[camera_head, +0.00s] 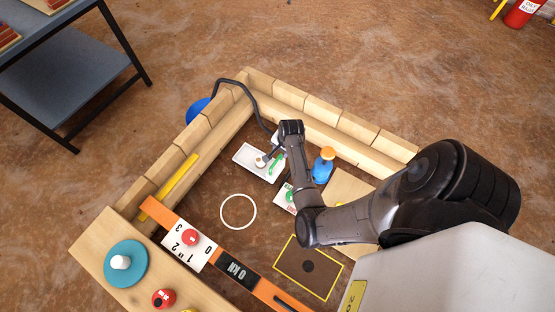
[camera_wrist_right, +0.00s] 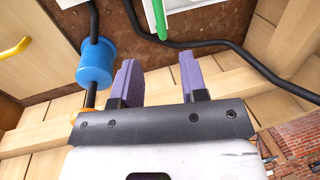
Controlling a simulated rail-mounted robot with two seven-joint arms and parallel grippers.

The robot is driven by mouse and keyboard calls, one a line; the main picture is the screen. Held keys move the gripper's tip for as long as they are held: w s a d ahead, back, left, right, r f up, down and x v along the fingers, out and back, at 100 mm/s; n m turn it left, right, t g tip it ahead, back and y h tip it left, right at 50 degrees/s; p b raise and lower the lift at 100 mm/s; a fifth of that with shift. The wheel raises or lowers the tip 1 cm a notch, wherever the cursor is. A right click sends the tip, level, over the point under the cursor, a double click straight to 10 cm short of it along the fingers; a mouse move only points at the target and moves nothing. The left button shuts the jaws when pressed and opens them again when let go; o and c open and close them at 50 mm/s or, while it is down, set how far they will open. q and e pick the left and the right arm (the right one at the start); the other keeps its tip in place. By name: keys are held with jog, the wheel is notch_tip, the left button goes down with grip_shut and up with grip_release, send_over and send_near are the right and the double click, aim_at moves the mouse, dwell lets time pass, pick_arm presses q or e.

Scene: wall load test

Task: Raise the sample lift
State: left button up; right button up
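I cannot tell for sure which part is the sample lift. A blue cylinder with an orange cap (camera_head: 322,166) stands inside the timber frame. In the right wrist view a blue cylinder (camera_wrist_right: 96,65) sits on a black rod, left of my fingers. A green handle (camera_head: 277,165) lies at a white plate (camera_head: 252,162); a green bar (camera_wrist_right: 159,18) shows ahead of my fingers. My right gripper (camera_wrist_right: 160,68) has its two purple fingers apart and nothing between them. In the head view my own wrist hides its fingertips. My left gripper is not in view.
Timber beams (camera_head: 340,142) wall the work area. An orange bar (camera_head: 225,255) carries a 0–3 scale with a red knob (camera_head: 190,237) and a dark display. A black cable (camera_wrist_right: 250,60) runs past my fingers. A white ring (camera_head: 238,196) marks bare floor.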

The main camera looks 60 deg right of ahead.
aim_at(277, 160)
pick_arm(q)
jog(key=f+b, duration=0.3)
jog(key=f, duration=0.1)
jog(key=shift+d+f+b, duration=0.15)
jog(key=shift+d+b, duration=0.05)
jog(key=shift+b, duration=0.15)
pick_arm(e)
jog(key=f, duration=0.3)
jog(key=w+f, duration=0.1)
jog(key=f, duration=0.4)
jog(key=shift+w+f, duration=0.35)
jog(key=shift+f, duration=0.05)
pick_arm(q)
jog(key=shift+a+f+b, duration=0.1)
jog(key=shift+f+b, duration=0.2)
pick_arm(e)
jog(key=shift+w+f, duration=0.15)
jog(key=shift+f, duration=0.5)
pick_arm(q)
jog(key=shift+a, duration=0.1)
pick_arm(e)
jog(key=c, duration=0.7)
grip_shut()
